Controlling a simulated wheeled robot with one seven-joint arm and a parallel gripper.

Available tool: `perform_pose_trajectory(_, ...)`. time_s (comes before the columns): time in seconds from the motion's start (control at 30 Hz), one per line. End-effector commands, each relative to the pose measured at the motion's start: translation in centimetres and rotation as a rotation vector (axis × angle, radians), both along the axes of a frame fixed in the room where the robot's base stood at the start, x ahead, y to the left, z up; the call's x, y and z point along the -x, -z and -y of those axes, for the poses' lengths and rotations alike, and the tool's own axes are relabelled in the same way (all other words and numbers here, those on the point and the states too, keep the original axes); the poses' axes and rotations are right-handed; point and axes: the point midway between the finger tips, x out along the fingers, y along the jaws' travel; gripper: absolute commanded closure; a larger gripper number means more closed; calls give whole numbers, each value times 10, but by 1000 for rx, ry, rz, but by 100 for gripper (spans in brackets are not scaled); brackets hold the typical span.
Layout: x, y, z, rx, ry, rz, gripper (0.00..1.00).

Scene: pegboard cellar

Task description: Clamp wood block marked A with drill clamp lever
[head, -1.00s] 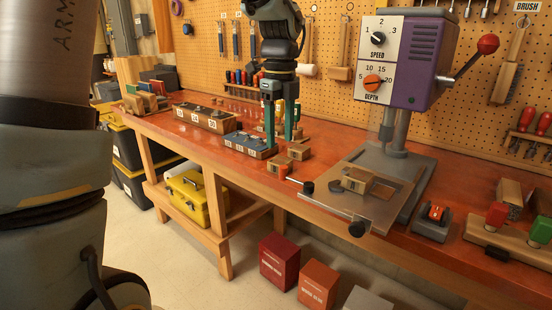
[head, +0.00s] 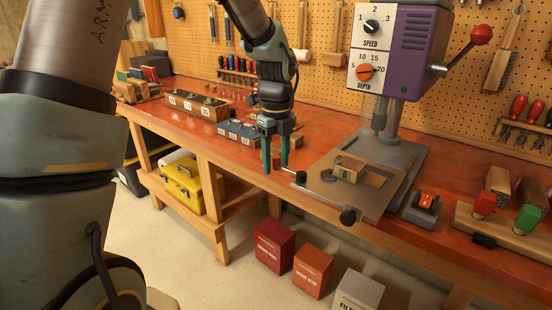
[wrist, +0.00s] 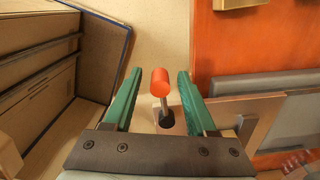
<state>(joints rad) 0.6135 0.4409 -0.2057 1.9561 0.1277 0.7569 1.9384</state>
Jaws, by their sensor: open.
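A light wood block (head: 349,166) sits on the grey table of the purple drill press (head: 402,50); a mark on its face is too small to read. The clamp lever has a black hub (head: 300,178) at the table's left edge. Its orange-red knob (wrist: 160,82) stands on a short rod above the black end in the wrist view. My gripper (head: 276,167) is open at the lever, its green fingers pointing down. In the wrist view the knob lies between the two fingers, with gaps on both sides.
Dark blue block tray (head: 240,132) and a small wood block (head: 297,139) lie behind my gripper. Boxes (head: 312,272) stand on the floor below.

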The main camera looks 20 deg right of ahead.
Motion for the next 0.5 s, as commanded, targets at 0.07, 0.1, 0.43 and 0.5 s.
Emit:
perform_pose_trajectory(0.07,0,0,0,0,0,0,43)
perform_pose_trajectory(0.1,0,0,0,0,0,0,43)
perform_pose_trajectory(0.43,0,0,0,0,0,0,68)
perform_pose_trajectory(0.5,0,0,0,0,0,0,76)
